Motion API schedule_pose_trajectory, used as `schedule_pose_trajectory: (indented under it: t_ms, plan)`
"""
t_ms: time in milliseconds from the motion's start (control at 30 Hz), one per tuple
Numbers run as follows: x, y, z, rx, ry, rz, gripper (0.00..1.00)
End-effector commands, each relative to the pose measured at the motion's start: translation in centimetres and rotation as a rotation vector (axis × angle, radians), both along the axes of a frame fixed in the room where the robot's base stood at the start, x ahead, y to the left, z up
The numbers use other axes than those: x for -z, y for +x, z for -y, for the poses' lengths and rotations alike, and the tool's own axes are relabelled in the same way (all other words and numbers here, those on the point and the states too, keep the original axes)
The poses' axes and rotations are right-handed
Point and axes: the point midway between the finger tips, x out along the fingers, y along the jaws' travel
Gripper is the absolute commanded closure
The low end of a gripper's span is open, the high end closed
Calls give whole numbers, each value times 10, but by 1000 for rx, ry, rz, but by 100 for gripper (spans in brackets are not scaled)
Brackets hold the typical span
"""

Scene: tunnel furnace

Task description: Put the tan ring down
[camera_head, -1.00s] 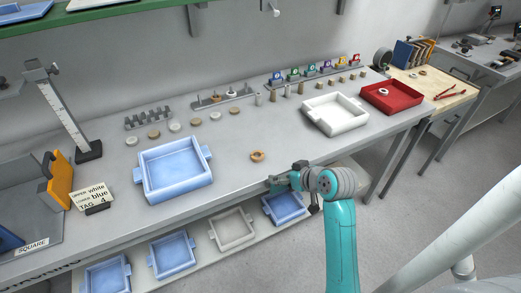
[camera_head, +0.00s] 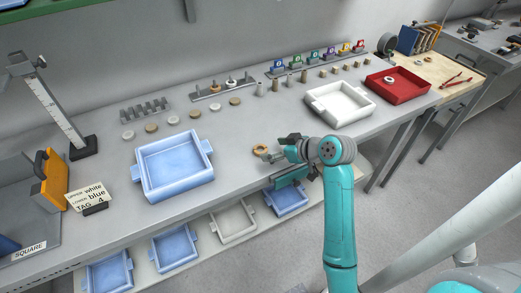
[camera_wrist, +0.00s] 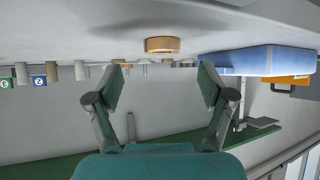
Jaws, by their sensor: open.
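The tan ring (camera_head: 260,149) lies flat on the grey table, right of the blue tray on the tabletop (camera_head: 175,165). It also shows in the wrist view (camera_wrist: 162,45), top centre, where the picture is upside down. My gripper (camera_head: 268,156) is close beside the ring at the table's front side. In the wrist view my gripper (camera_wrist: 162,76) has its two fingers spread wide with nothing between them, and the ring appears just beyond the fingertips. No contact between fingers and ring can be made out.
A white tray (camera_head: 338,102) and a red tray (camera_head: 397,85) stand to the right. Several discs and small cylinders line the back of the table. A shelf with trays (camera_head: 233,223) is below the front edge. Table around the ring is clear.

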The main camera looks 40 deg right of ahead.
Motion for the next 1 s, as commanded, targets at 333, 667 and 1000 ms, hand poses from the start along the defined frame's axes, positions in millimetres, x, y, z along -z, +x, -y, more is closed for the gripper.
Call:
schedule_pose_trajectory:
  t_ms: [333,667,1000]
  plan:
    - [24,34,-6,0,0,-1,19]
    - [25,36,-6,1,-1,0,34]
    - [25,36,-6,1,-1,0,87]
